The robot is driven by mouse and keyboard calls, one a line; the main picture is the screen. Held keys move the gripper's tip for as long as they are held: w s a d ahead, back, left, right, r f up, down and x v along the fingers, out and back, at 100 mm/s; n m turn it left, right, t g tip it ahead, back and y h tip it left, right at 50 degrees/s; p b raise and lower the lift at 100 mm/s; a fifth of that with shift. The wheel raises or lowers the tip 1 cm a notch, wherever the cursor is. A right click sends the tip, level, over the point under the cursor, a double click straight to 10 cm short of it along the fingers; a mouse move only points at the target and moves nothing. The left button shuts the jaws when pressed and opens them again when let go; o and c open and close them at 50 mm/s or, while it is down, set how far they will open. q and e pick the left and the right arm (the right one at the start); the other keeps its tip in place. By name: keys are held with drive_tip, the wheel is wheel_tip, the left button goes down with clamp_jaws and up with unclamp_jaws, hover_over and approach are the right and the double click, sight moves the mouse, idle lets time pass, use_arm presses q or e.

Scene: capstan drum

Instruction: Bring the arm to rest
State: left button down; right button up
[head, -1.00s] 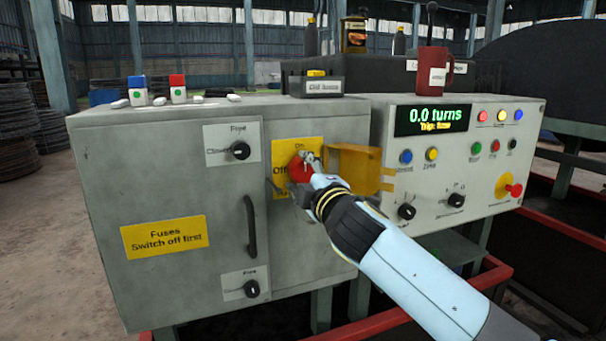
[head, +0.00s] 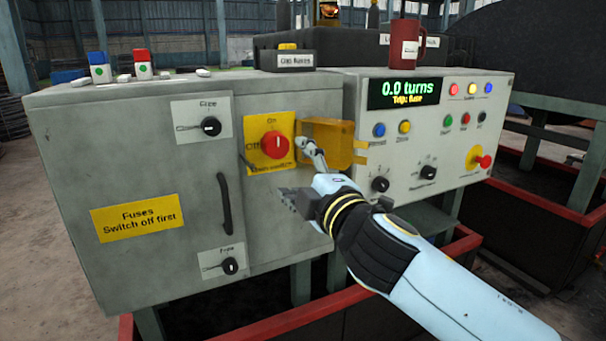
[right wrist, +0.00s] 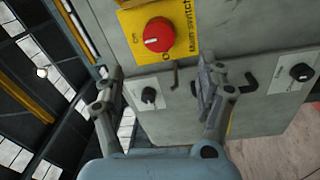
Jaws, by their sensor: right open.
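My right gripper (head: 297,172) is open and empty, in front of the grey cabinet (head: 110,160), just below and right of the red main switch knob (head: 275,145). It does not seem to touch the knob. The knob sits on a yellow plate (head: 256,163) marked On and Off. In the right wrist view the two fingers are spread (right wrist: 158,85), with the red knob (right wrist: 158,35) beyond them. My left gripper is not in view.
A yellow see-through cover (head: 335,143) stands swung out right of the knob, close to my upper finger. The control panel (head: 440,150) reads 0.0 turns and "Trip: fuse". A red mug (head: 404,45) stands on top behind. Red rails (head: 455,250) run below.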

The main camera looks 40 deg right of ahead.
drive_tip(key=shift+v, duration=0.8)
drive_tip(key=s+d+f+m+g+y, duration=0.15)
drive_tip(key=s+f+g, duration=0.3)
drive_tip(key=f, duration=1.35)
drive_tip(key=s+f+m+g, duration=0.2)
drive_tip(key=s+f+g, duration=0.3)
drive_tip(key=f, duration=1.4)
drive_tip(key=s+a+f+m+g+y, duration=0.15)
drive_tip(key=s+f+m+g, duration=0.25)
drive_tip(key=s+f, duration=1.15)
drive_tip(key=s+a+f+m+g, duration=0.1)
drive_tip(key=s+f+m+g, duration=0.1)
drive_tip(key=s, duration=0.8)
drive_tip(key=s+a+f+m+g, duration=0.1)
drive_tip(key=s+f+m+g, duration=0.1)
drive_tip(key=s, duration=0.9)
drive_tip(key=shift+f+m+y, duration=0.3)
drive_tip(key=shift+f+m, duration=0.05)
drive_tip(key=shift+f, duration=0.4)
